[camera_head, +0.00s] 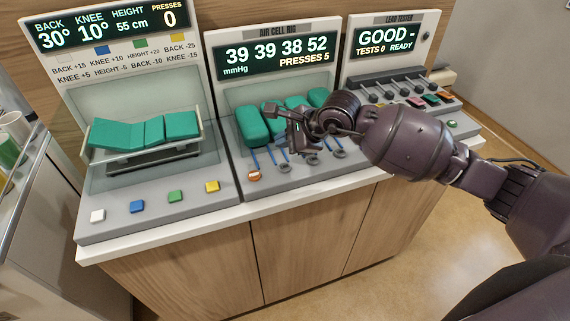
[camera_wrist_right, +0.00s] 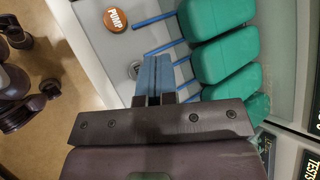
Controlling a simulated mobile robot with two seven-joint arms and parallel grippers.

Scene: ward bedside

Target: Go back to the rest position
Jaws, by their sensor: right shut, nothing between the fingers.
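My right gripper (camera_head: 282,113) is over the air cell rig (camera_head: 235,184), in front of its green air cells (camera_head: 252,126). In the right wrist view its two fingers (camera_wrist_right: 158,78) lie together, shut with nothing between them, above the rig's grey deck. The orange-brown PUMP button (camera_wrist_right: 116,19) is beyond the fingertips, apart from them; it also shows in the head view (camera_head: 254,175). The gripper partly hides the cells and the blue tubes. My left gripper does not show.
The rig's screen (camera_head: 278,57) reads 39 39 38 52 mmHg, PRESSES 5. At left is a bed panel (camera_head: 140,215) with a small green bed model (camera_head: 145,132) and several coloured buttons. At right the lead tester (camera_head: 385,42) reads GOOD, TESTS 0, READY. Floor (camera_head: 400,255) is open at front right.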

